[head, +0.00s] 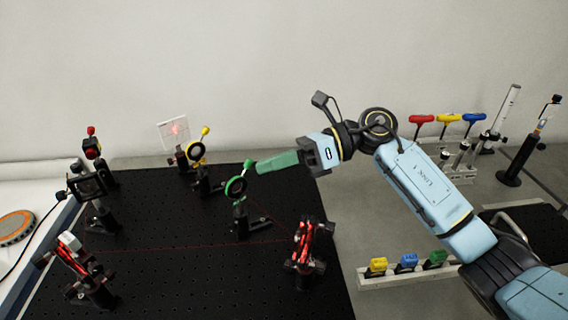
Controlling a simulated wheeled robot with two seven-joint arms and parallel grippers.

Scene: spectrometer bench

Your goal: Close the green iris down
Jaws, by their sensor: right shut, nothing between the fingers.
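The green iris (236,187) stands upright on a black post and base on the black breadboard. It is a ring with a green rim, and a small green lever sticks up at its upper right. My right gripper (262,166) comes in from the right with its green fingers shut and empty. Their tips are close beside the lever at the top right of the iris. I cannot tell whether they touch it. The size of the iris opening is too small to read. My left gripper is not in view.
A yellow-levered iris (196,152) and a red-levered one (92,148) stand behind left. A white card (175,133) shows a red spot. Red-lit mounts (304,250) stand on the breadboard (190,280). Coloured-handled tools (448,118) and a block rack (408,273) are at right.

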